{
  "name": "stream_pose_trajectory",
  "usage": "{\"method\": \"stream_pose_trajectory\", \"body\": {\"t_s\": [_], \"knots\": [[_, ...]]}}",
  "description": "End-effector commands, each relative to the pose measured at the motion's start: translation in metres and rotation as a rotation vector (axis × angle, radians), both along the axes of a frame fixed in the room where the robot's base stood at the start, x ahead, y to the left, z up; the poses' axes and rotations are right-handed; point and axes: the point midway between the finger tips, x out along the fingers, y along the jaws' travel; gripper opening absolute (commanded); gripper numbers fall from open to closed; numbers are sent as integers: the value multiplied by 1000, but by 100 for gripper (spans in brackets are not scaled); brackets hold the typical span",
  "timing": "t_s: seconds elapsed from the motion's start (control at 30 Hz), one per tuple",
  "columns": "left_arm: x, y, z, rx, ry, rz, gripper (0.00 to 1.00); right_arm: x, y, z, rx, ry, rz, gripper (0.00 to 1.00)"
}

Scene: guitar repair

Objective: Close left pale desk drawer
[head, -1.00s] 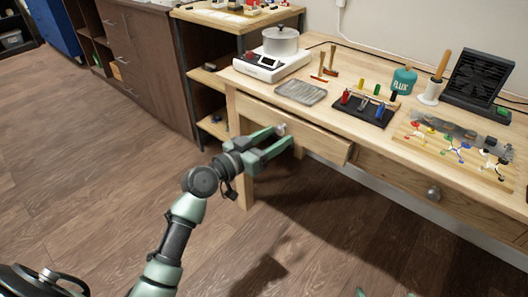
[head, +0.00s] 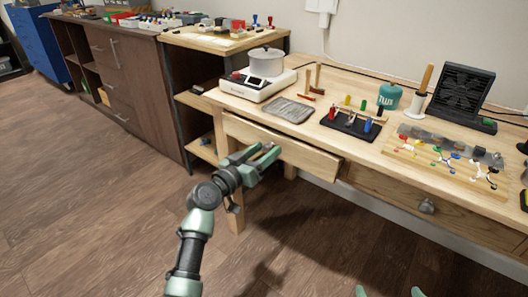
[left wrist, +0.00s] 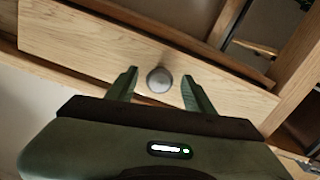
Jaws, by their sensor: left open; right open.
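The left pale desk drawer (head: 312,160) stands partly pulled out from the wooden desk. Its front panel also fills the upper part of the left wrist view (left wrist: 90,52). Its round grey knob (left wrist: 159,79) sits between the fingers of my left gripper (left wrist: 160,86), with a gap on both sides. In the head view my left gripper (head: 266,156) is at the drawer front, open and holding nothing. I cannot tell whether its fingertips touch the panel. My right gripper (head: 389,291) is open at the bottom edge, mostly out of view.
A second drawer with a grey knob (head: 427,206) is to the right. On the desk are a hot plate (head: 258,83) with a pot, a metal tray (head: 287,109), a tool rack (head: 350,125) and a fan (head: 463,95). The floor in front is clear.

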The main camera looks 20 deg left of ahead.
Motion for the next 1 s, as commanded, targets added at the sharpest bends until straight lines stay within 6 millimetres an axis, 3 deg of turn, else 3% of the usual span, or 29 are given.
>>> {"method": "stream_pose_trajectory", "body": {"t_s": [0.13, 0.3, 0.33, 1.0], "knots": [[0, 0, 0, 0, 0, 0, 52, 0, 0, 0, 0, 0, 0, 100], [0, 0, 0, 0, 0, 0, 5, 0, 0, 0, 0, 1, 0, 100], [0, 0, 0, 0, 0, 0, 0, 0, 0, 0, 0, 1, 0, 100], [0, 0, 0, 0, 0, 0, 0, 0, 0, -1, -1, 3, 0, 100]]}}
